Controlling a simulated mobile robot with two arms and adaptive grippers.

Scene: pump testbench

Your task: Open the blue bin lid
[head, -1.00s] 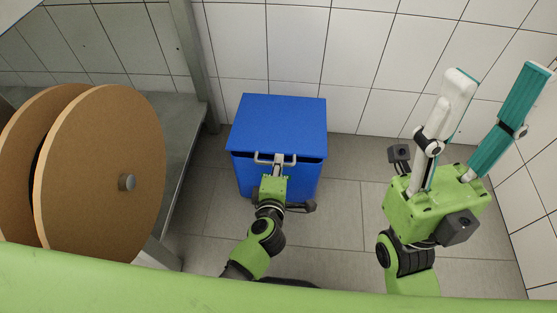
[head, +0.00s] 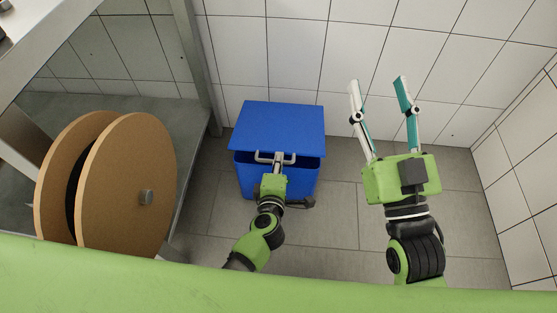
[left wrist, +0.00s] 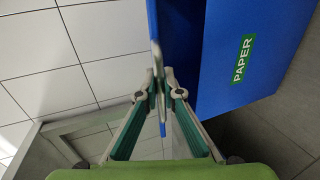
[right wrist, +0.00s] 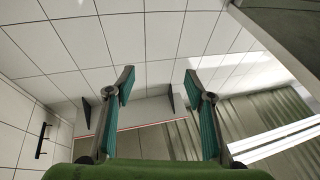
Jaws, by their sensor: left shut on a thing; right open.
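The blue bin (head: 303,184) stands on the floor against the tiled wall. Its blue lid (head: 283,125) is tilted up a little at the front, with a dark gap above the bin body. My left gripper (head: 281,161) is shut on the grey lid handle (head: 262,157) at the front edge. In the left wrist view the fingers (left wrist: 160,88) close around the handle, the lid shows edge-on, and the bin's front carries a green PAPER label (left wrist: 243,60). My right gripper (head: 378,80) is open and empty, raised right of the bin; its spread fingers show in the right wrist view (right wrist: 160,80).
Brown round discs of a reel (head: 125,185) stand at the left, by a grey metal table frame (head: 195,65). White tiled walls (head: 420,40) close the back and right. Grey floor (head: 340,215) is free right of the bin.

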